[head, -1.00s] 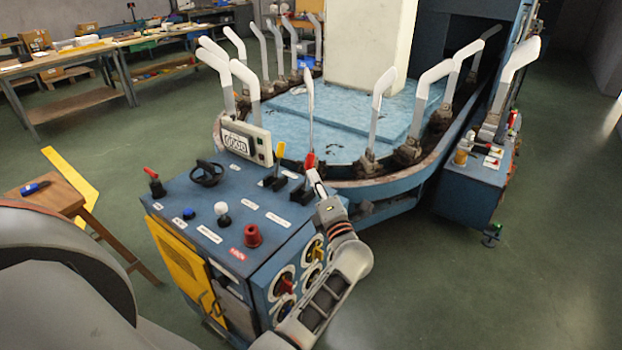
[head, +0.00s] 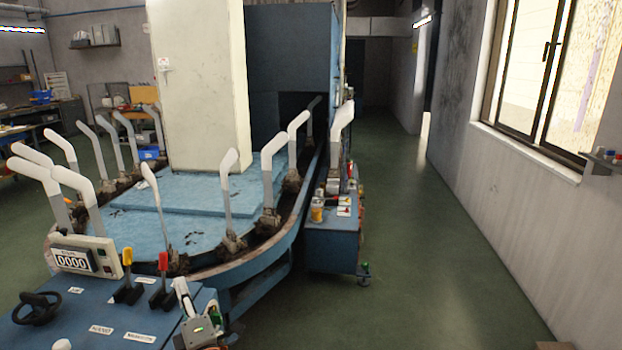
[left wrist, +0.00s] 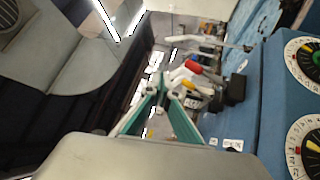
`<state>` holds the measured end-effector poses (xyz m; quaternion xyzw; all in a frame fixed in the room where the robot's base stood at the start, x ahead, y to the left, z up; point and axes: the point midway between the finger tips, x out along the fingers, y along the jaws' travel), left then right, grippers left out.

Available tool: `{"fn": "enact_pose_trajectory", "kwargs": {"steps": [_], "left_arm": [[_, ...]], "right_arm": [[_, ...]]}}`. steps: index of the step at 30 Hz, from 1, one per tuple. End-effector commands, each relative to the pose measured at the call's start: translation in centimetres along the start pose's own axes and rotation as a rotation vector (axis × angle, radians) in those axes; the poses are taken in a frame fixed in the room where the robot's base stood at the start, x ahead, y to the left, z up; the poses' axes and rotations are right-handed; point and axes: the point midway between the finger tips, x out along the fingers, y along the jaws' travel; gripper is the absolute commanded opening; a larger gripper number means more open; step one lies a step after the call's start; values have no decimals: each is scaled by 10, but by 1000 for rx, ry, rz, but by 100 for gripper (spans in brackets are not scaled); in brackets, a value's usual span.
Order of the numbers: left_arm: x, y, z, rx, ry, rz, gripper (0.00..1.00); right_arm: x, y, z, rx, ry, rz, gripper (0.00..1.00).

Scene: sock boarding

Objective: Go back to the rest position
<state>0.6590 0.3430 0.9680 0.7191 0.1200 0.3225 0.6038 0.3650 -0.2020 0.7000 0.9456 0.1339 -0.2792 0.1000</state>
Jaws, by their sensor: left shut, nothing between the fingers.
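My left gripper (head: 181,287) shows at the bottom of the head view, just right of the red-tipped lever (head: 163,264) on the blue control console (head: 60,325). Its fingers are shut with nothing between them. In the left wrist view the teal fingers (left wrist: 160,92) meet in front of the camera, and the red-tipped lever (left wrist: 193,67) lies beyond them. I cannot tell whether they touch it. A yellow-tipped lever (head: 127,258) stands to its left. My right gripper is not in view.
Behind the console, the blue boarding machine (head: 200,215) carries several upright white sock forms (head: 270,165) around its rim. A blue side box (head: 331,243) stands at its right. The green floor (head: 420,270) is clear toward the wall and window at the right.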

Motion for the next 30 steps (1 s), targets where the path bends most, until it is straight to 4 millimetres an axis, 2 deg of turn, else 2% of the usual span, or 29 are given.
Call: {"fn": "enact_pose_trajectory", "kwargs": {"steps": [1,5,9,11,12,15,18,21,24,30], "left_arm": [[-23,-8,4,120,-106,23,0],[-91,-27,28,443,-404,87,0],[-179,-64,37,774,-712,130,0],[-217,-81,33,903,-832,141,0],[-241,-92,28,986,-908,148,0],[-298,-118,9,1176,-1081,161,0],[-341,-136,-14,1332,-1217,170,0],[-370,-147,-34,1441,-1313,175,0],[-385,-153,-47,1504,-1365,178,0],[-390,-154,-51,1523,-1380,179,0]], "right_arm": [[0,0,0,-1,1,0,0],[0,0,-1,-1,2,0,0],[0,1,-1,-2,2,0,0],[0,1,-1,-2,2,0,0],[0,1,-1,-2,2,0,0],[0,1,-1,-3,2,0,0],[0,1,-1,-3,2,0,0],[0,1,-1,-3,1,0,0],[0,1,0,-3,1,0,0],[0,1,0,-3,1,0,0]]}}
